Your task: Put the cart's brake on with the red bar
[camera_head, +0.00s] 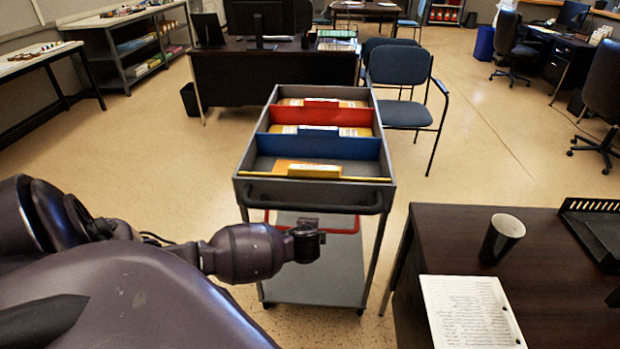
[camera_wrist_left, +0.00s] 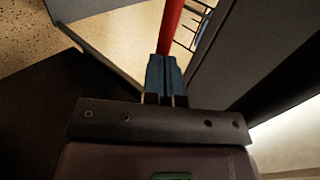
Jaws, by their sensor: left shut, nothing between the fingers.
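The grey cart (camera_head: 384,165) stands in front of me in the head view, with a dark push handle (camera_head: 330,208) across its near end. The red bar (camera_head: 345,231) shows below this handle, partly hidden by my left gripper. My left gripper (camera_head: 310,241) is at the near end of the cart, below the handle and close to the red bar. In the left wrist view the blue fingers (camera_wrist_left: 166,72) are shut and empty, and the red bar (camera_wrist_left: 171,25) runs just beyond their tips. I cannot tell whether they touch it. My right gripper is out of view.
A dark desk (camera_head: 400,300) with a cup (camera_head: 502,239) and a paper (camera_head: 470,312) stands close at the right of the cart. A blue chair (camera_head: 400,66) is behind the cart on the right. Open floor (camera_head: 150,150) lies to the left.

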